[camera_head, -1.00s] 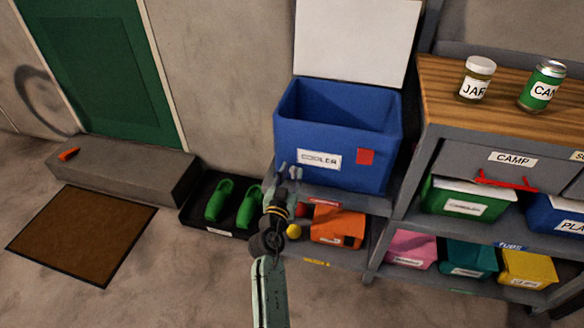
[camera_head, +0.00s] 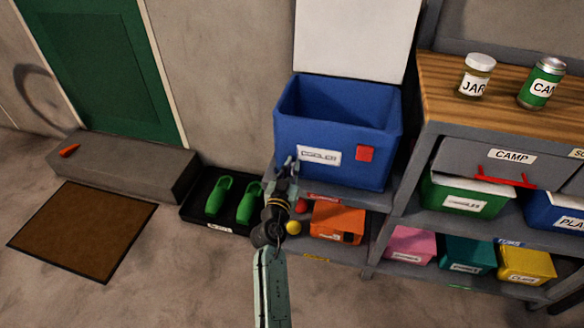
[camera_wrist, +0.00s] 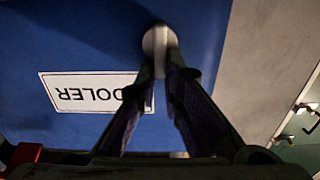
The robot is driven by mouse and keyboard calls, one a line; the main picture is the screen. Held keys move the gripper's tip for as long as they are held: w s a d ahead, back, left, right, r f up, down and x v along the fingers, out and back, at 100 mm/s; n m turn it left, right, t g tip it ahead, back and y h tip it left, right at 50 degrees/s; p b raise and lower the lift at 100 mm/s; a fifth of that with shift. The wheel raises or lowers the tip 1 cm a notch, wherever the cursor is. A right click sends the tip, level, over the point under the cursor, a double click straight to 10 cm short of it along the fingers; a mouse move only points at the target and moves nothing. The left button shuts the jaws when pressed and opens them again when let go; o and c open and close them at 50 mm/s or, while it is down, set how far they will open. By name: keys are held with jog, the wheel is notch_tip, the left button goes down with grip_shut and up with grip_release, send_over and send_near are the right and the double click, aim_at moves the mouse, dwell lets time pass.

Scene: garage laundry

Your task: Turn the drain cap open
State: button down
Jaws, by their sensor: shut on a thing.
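The blue cooler (camera_head: 335,128) stands on the shelf with its white lid raised. The drain cap (camera_wrist: 158,40) is a pale, rounded piece on the cooler's front, beside its COOLER label (camera_wrist: 90,92); in the wrist view the label appears upside down. My gripper (camera_wrist: 160,68) has both fingers converging on the cap, closed on its near part. In the head view my gripper (camera_head: 289,164) is at the lower left of the cooler's front, and the cap cannot be made out there. The fingers hide part of the cap and the label's end.
A red square (camera_head: 366,154) is on the cooler's front, right of the label. The shelf unit (camera_head: 407,203) holds several bins to the right. An orange bin (camera_head: 338,223) and a yellow ball (camera_head: 293,228) sit below. Green shoes (camera_head: 248,203) stand at the left.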

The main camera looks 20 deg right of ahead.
jog(key=shift+n, duration=0.3)
jog(key=n, duration=0.1)
jog(key=n+b, duration=0.1)
jog(key=n, duration=0.1)
jog(key=shift+w+a+f, duration=0.2)
jog(key=shift+w+a, duration=0.05)
jog(key=shift+a, duration=0.15)
jog(key=n, duration=0.3)
jog(key=n+b, duration=0.1)
jog(key=n, duration=0.1)
jog(key=shift+w+a+f, duration=0.2)
jog(key=shift+w+a, duration=0.05)
jog(key=shift+a, duration=0.1)
jog(key=n, duration=0.5)
jog(key=shift+w+a+f, duration=0.15)
jog(key=shift+a+f, duration=0.1)
jog(key=shift+f, duration=0.15)
jog(key=shift+f+n+p, duration=0.2)
jog(key=shift+f+n, duration=0.05)
jog(key=shift+n, duration=0.8)
jog(key=shift+f+n+p, duration=0.2)
jog(key=shift+n, duration=0.85)
jog(key=c, duration=1.7)
grip_release()
